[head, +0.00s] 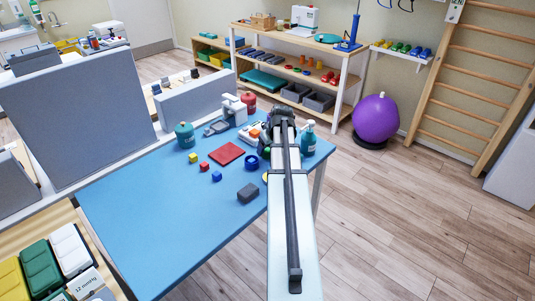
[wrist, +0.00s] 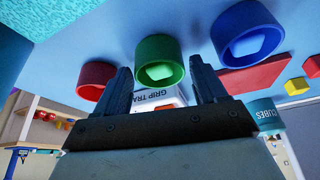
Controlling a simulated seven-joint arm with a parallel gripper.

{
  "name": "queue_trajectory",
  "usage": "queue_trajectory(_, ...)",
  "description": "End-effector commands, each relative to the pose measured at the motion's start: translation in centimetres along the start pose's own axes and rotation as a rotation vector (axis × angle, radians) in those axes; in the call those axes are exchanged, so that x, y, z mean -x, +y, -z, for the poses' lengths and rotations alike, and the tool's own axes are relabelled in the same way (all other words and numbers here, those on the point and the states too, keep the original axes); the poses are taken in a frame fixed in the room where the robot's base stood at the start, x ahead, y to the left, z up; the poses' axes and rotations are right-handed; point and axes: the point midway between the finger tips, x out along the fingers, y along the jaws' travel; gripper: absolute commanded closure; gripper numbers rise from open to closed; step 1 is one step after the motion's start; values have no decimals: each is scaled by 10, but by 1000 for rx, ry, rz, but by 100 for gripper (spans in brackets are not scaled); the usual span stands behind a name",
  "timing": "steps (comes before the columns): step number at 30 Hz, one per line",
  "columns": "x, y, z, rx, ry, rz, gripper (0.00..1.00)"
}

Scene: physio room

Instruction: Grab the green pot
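The green pot (wrist: 160,62) shows in the wrist view as a short round cup with a pale opening, in the middle between my gripper's two fingers. My gripper (wrist: 163,78) is open, one dark finger on each side of it. Gaps show between the fingers and the pot, and I cannot tell how deep it sits between them. A red pot (wrist: 96,80) is left of the left finger. A blue pot (wrist: 247,35) is right of the right finger.
A red mat (head: 226,153), small cubes, a grey block (head: 248,193) and teal jars stand on the blue table (head: 160,225). A white box with lettering (wrist: 160,96) shows behind the fingers. The table's front left is clear. A grey partition (head: 78,110) stands at left.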

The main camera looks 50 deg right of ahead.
Motion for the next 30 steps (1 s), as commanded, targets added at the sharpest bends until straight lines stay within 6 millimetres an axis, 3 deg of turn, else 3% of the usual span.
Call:
queue_trajectory(14,0,0,0,0,0,0,74)
queue_trajectory(23,4,0,2,0,1,-1,74)
queue_trajectory(30,29,0,13,1,3,-2,74)
